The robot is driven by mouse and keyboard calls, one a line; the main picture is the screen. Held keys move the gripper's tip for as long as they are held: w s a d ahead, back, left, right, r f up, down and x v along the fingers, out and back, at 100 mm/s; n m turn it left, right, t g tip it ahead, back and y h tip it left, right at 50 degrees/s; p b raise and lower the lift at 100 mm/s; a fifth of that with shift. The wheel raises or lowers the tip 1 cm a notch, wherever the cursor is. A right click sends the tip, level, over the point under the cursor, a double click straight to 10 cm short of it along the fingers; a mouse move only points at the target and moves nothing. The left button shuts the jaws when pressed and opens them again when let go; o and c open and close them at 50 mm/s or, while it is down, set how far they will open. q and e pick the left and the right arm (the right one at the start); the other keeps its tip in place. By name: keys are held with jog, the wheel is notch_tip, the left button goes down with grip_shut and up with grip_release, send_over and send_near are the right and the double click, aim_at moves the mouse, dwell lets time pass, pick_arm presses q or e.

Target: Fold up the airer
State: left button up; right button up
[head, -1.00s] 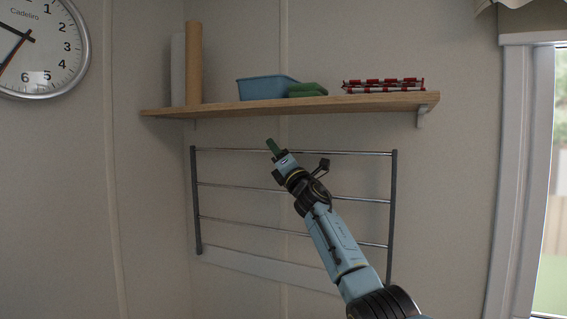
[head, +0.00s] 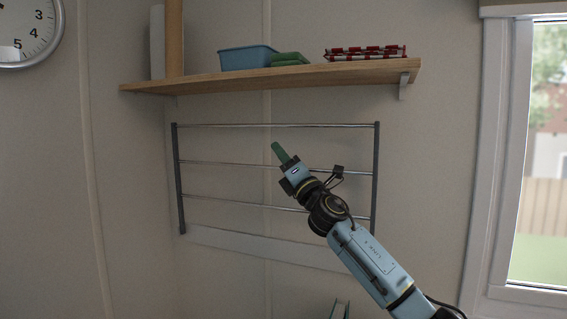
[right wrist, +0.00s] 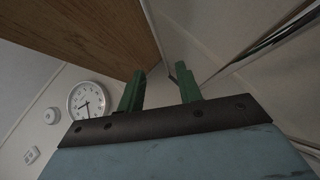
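The airer (head: 376,180) is on the wall below the shelf. It has two dark side arms joined by several thin metal rails, above a pale wall board (head: 260,252). Its frame stands upright, close to the wall. My right gripper (head: 278,153) is in front of the airer, its green fingers pointing up between the top two rails in the picture. In the right wrist view its two fingers (right wrist: 160,88) are apart with nothing between them, and a metal rail (right wrist: 275,38) passes at right. My left gripper (head: 340,309) shows only as two separated green tips at the bottom edge.
A wooden shelf (head: 285,80) runs above the airer. A clock (head: 28,35) hangs at left; a window (head: 535,150) is at right.

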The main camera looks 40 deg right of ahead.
jog(key=shift+s+f, duration=0.1)
jog(key=shift+s, duration=0.1)
dwell(0.5)
